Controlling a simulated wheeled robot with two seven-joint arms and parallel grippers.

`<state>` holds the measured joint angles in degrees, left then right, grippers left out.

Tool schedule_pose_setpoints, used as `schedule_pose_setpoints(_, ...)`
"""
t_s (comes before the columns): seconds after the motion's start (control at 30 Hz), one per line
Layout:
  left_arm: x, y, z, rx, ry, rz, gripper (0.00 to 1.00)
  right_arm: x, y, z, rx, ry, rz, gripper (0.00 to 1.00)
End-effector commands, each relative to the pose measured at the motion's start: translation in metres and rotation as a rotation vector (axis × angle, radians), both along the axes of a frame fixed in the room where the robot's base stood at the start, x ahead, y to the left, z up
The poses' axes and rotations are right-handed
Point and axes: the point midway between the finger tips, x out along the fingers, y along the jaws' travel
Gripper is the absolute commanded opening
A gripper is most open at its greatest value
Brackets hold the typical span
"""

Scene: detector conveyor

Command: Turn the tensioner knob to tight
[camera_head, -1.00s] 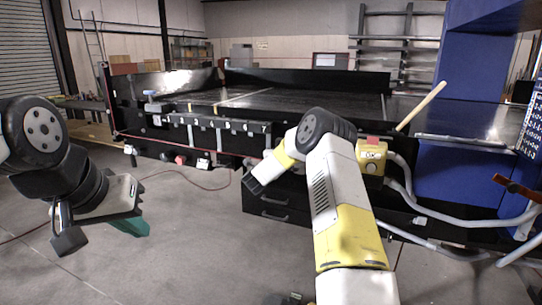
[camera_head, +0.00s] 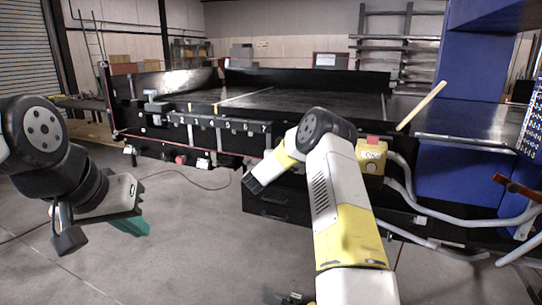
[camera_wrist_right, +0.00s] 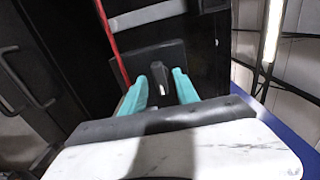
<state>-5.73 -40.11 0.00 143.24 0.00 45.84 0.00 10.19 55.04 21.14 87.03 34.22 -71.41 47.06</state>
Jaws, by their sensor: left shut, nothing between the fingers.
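In the right wrist view, a small grey-and-white piece (camera_wrist_right: 161,84), which looks like the knob, stands out from a dark square plate (camera_wrist_right: 178,54). My right gripper (camera_wrist_right: 166,88) points at it with two teal fingers spread, one on each side. I cannot tell whether they touch it. My left gripper (camera_head: 132,226) is shut and empty, hanging low at the left, away from the conveyor.
The long black conveyor (camera_head: 290,100) runs across the middle. A yellow box (camera_head: 371,157) with a red top sits right of my right arm, near grey conduits (camera_head: 440,212). A wooden stick (camera_head: 421,106) leans above it. Floor (camera_head: 190,260) at the left is clear.

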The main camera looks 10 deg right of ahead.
Motion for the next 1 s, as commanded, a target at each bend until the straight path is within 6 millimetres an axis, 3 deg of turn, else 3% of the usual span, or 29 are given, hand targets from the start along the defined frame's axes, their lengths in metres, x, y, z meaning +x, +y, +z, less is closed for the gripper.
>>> schedule_pose_setpoints(0.23, 0.0, 0.0, 0.0, 0.0, 0.0, 0.0, 0.0, -0.009, 0.007, 0.001, -0.001, 0.001, 0.001, 0.36)
schedule_pose_setpoints(0.6, 0.0, 0.0, 0.0, 0.0, 0.0, 0.0, 0.0, -0.057, 0.039, 0.0, -0.001, 0.001, 0.0, 0.36)
schedule_pose_setpoints(1.0, 0.0, 0.0, 0.0, 0.0, 0.0, 0.0, 0.0, -0.065, 0.044, 0.0, 0.0, 0.0, 0.0, 0.36)
